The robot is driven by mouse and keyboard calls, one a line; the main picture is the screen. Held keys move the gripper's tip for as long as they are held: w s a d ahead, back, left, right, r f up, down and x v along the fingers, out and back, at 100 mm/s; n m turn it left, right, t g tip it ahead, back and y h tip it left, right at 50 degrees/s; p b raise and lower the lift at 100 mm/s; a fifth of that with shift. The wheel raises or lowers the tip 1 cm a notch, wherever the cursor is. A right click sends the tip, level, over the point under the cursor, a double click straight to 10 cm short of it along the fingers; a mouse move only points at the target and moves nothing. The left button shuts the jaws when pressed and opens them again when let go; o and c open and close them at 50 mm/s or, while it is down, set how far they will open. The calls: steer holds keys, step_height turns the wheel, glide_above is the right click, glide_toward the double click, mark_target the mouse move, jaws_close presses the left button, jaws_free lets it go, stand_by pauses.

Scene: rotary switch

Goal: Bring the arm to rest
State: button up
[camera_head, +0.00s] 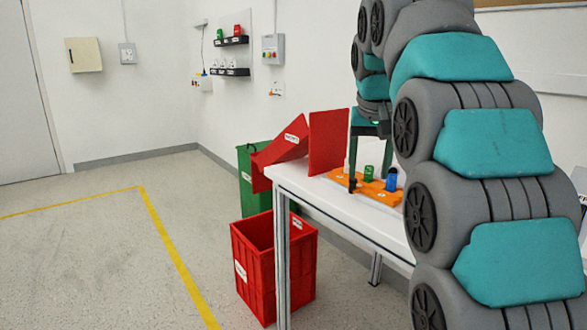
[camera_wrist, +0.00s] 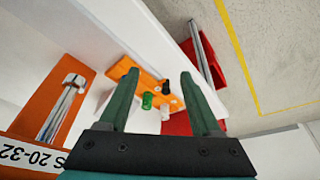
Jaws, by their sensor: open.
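My gripper (camera_wrist: 158,76) is open and empty, its two dark green fingers spread apart in the wrist view. In the camera_head view it hangs pointing down over the white table (camera_head: 310,192), partly hidden by my arm's large grey and teal links. Beyond the fingers is an orange board (camera_wrist: 151,83) with a green knob (camera_wrist: 147,100), a black one (camera_wrist: 166,87) and a white one (camera_wrist: 165,113). In the camera_head view the orange board (camera_head: 378,193) shows a green piece (camera_head: 369,173) and a blue piece (camera_head: 391,180). I cannot tell whether a finger touches the board.
A red tilted chute (camera_head: 283,148) and red panel (camera_head: 328,143) stand at the table's far left end. A red crate (camera_head: 273,270) is on the floor beside it, with a green bin (camera_head: 254,180) behind. An orange box (camera_wrist: 50,105) shows at left in the wrist view. Floor at left is clear.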

steer(key=s+f+g, duration=0.2)
steer(key=s+f, duration=1.3)
steer(key=s, duration=0.3)
steer(key=s+f+n+g, duration=0.1)
steer(key=s+f+g, duration=0.2)
steer(key=s+f, duration=1.2)
steer(key=s, duration=0.4)
steer(key=shift+s+d+f+n+g+y, duration=0.15)
steer(key=shift+s+f+n+g+y, duration=0.05)
steer(key=shift+s+n+g+y, duration=0.1)
